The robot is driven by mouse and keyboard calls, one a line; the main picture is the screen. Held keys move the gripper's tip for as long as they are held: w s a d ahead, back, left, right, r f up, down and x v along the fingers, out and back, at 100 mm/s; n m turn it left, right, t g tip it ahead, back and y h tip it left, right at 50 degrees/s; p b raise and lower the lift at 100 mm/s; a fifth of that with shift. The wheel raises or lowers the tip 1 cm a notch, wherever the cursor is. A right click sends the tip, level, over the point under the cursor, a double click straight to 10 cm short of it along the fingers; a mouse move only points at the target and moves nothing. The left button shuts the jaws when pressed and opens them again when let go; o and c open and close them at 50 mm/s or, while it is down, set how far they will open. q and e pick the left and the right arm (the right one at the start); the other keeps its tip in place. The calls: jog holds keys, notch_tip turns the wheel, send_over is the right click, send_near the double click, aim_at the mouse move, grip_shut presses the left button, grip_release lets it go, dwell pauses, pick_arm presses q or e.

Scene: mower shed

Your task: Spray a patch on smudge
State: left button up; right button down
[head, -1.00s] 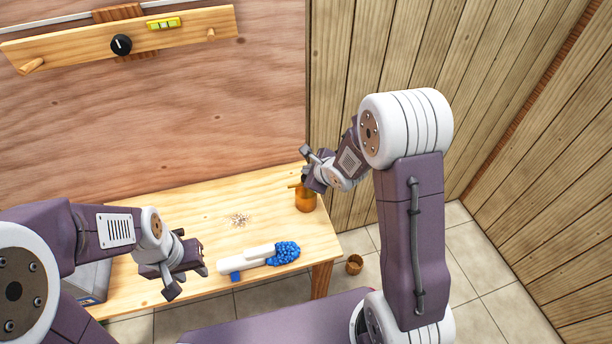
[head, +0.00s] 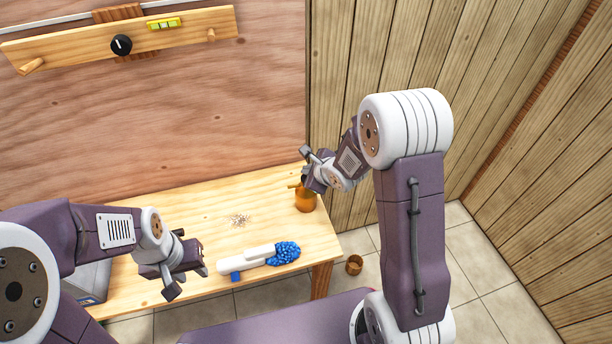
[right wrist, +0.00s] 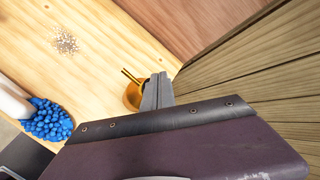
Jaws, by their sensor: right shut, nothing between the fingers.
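The smudge (head: 239,220) is a pale speckled patch on the wooden bench top; it also shows in the right wrist view (right wrist: 66,40). An amber bottle (head: 305,202) with a thin brass-coloured part at its top stands near the bench's right end; it is partly hidden in the right wrist view (right wrist: 131,97). My right gripper (right wrist: 157,91) is shut and empty, at the bottle's top; I cannot tell whether it touches. My left gripper (head: 187,281) is open and empty over the bench's front left.
A white-handled tool (head: 246,259) with a blue nubbly head lies at the bench's front, right of my left gripper. A grey case (head: 92,275) is at the left. A small brown pot (head: 354,265) stands on the floor. Plank walls close in behind and right.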

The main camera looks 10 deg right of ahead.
jog(key=shift+f, duration=0.15)
jog(key=shift+f, duration=0.55)
dwell(0.6)
jog(key=shift+r+p, duration=0.7)
jog(key=shift+p, duration=0.25)
notch_tip(320, 180, up, 6)
jog(key=p, duration=0.6)
jog(key=shift+p, duration=0.3)
